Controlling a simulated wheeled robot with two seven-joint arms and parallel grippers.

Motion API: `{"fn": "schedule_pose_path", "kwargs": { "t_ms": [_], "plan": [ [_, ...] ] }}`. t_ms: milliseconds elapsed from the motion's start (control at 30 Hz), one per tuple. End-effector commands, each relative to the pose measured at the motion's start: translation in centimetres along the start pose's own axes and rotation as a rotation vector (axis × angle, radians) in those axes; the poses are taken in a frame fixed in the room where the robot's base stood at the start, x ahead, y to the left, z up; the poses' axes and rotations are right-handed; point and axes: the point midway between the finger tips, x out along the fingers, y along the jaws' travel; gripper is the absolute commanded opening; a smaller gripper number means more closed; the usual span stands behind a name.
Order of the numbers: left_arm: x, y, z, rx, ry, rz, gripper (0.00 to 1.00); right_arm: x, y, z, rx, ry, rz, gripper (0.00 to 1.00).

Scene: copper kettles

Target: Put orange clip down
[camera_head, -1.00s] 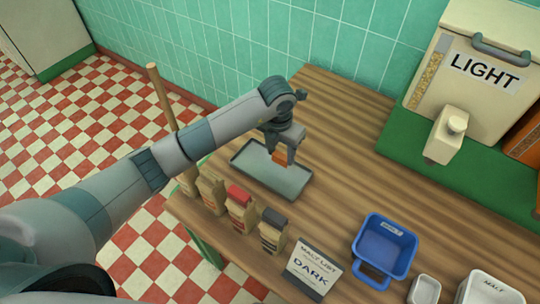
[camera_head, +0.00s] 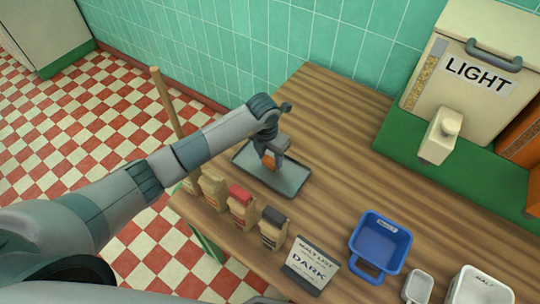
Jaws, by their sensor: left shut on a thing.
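My left gripper (camera_head: 268,158) reaches in from the left and points down over the grey tray (camera_head: 290,184) on the wooden table. It is shut on the orange clip (camera_head: 269,160), a small orange piece between its fingers. The clip is over the left-middle part of the tray; I cannot tell whether it touches the tray's surface. The gripper hides part of the clip and part of the tray's back. The visible right part of the tray is empty. My right gripper is not in view.
Small bags, one with a red clip (camera_head: 240,193) and one with a dark clip (camera_head: 274,216), stand in front of the tray. A sign reading DARK (camera_head: 311,265), a blue bin (camera_head: 382,243) and white containers (camera_head: 478,286) stand nearer. A LIGHT dispenser (camera_head: 470,80) stands at the back right.

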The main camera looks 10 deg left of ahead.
Motion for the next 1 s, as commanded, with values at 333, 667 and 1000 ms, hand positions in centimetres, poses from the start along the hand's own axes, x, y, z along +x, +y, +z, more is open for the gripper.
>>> {"fn": "schedule_pose_path", "kwargs": {
  "t_ms": [333, 667, 1000],
  "plan": [
    [0.71, 0.0, -0.08, 0.001, -0.001, 0.001, 0.22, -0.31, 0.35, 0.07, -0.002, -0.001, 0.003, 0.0],
    [0.97, 0.01, -0.12, 0.001, -0.001, 0.001, 0.62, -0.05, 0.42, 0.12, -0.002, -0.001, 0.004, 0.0],
    [0.67, -0.02, -0.08, 0.0, -0.001, 0.0, 0.62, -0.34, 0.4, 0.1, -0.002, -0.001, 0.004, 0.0]
  ]
}}
